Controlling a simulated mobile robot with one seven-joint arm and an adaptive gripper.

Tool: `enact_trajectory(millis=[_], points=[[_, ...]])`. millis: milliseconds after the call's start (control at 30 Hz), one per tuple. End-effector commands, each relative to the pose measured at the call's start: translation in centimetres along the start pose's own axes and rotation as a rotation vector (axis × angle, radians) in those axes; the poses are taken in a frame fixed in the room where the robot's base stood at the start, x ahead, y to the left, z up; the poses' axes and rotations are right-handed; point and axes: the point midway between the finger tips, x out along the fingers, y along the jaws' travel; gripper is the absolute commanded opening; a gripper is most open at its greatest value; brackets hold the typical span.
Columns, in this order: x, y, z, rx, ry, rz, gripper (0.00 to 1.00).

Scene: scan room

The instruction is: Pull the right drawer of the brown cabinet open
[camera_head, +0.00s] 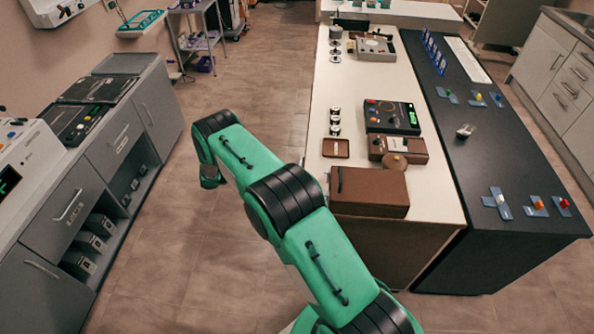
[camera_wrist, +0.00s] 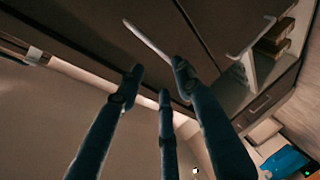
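A low grey-brown cabinet (camera_head: 120,165) stands along the left wall in the head view. It has drawers, bar handles and an open shelf. In the wrist view its front (camera_wrist: 85,35) looks dark brown, and all the drawer fronts in sight look closed. A long pale handle (camera_wrist: 148,40) runs slantwise just beyond my fingertips. Its lower end is close to the right finger; I cannot tell whether they touch. A second handle (camera_wrist: 250,40) is further right. My gripper (camera_wrist: 160,85) has its fingers spread, with nothing between them.
Small boxes (camera_wrist: 276,40) sit in the open shelf. Dark devices (camera_head: 75,120) stand on the cabinet top. A long white-topped table (camera_head: 435,190) with a brown box (camera_head: 368,190) is on the right. The floor (camera_head: 165,255) between cabinet and table is clear apart from my arm.

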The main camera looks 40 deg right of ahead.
Motion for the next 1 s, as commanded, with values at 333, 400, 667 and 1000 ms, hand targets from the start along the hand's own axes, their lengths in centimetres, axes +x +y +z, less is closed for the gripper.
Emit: enact_trajectory(millis=[333, 400, 667, 1000], points=[[5.8, -0.1, 0.1, -0.002, -0.003, 0.002, 0.35], [6.8, -0.1, 0.1, -0.001, -0.002, 0.001, 0.35], [9.7, -0.1, 0.1, -0.001, -0.001, 0.001, 0.35], [10.5, 0.0, 0.0, 0.0, 0.0, 0.001, 0.35]])
